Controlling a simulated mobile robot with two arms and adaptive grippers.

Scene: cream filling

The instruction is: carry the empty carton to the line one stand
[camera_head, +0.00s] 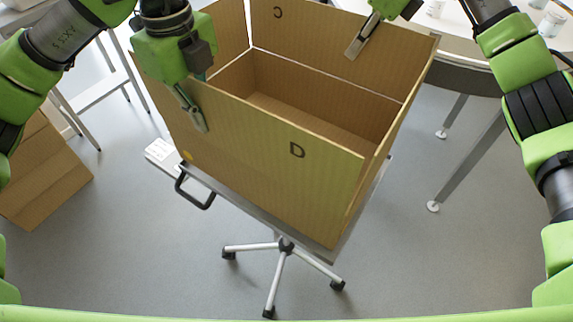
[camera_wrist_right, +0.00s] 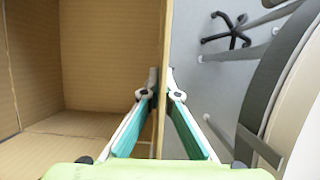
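The open, empty cardboard carton (camera_head: 250,135) stands upright in the middle of the head view, with a letter D on its near wall and a C on its far wall. It is over a wheeled stand (camera_head: 285,228) and seems to rest on it. My left gripper (camera_head: 202,124) straddles the near wall's rim at the left, one finger outside; the inner fingertip is hidden. My right gripper (camera_head: 353,50) is at the far wall, one finger inside the carton. In the right wrist view its fingertips (camera_wrist_right: 163,75) close on both sides of the carton wall (camera_wrist_right: 165,30).
A black handle (camera_head: 195,193) sticks out at the stand's left. A grey-edged table (camera_head: 465,72) is close behind the carton at right, its legs reaching the floor. Another cardboard box (camera_head: 45,175) and a metal frame (camera_head: 105,92) are at left. Floor in front is clear.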

